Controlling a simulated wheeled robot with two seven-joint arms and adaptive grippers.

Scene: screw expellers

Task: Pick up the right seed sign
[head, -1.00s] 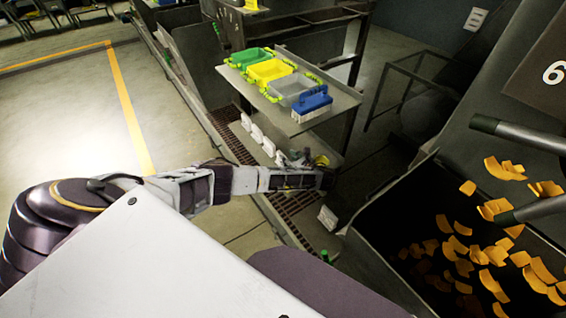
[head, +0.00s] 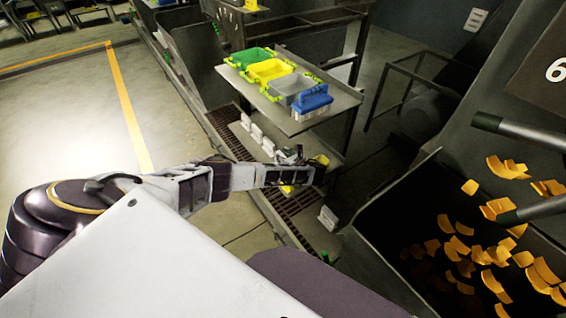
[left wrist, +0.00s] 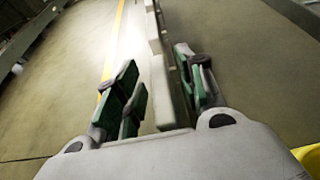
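Three white signs stand in a row on the low ledge in the head view: a far one (head: 246,121), a middle one (head: 256,133) and the right one (head: 268,147), nearest my left gripper (head: 288,155). In the left wrist view my left gripper (left wrist: 156,60) is open. Its green-padded fingers stand on either side of the line of signs, with the nearest white sign (left wrist: 164,100) between them. I see gaps beside it, so it does not look clamped. Any writing on the signs is hidden. My right gripper is not in view.
A shelf (head: 342,98) above holds green, yellow and grey bins and a blue-lidded box (head: 312,103). A dark hopper (head: 375,225) with orange pieces is at right. Open floor (head: 60,120) lies left.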

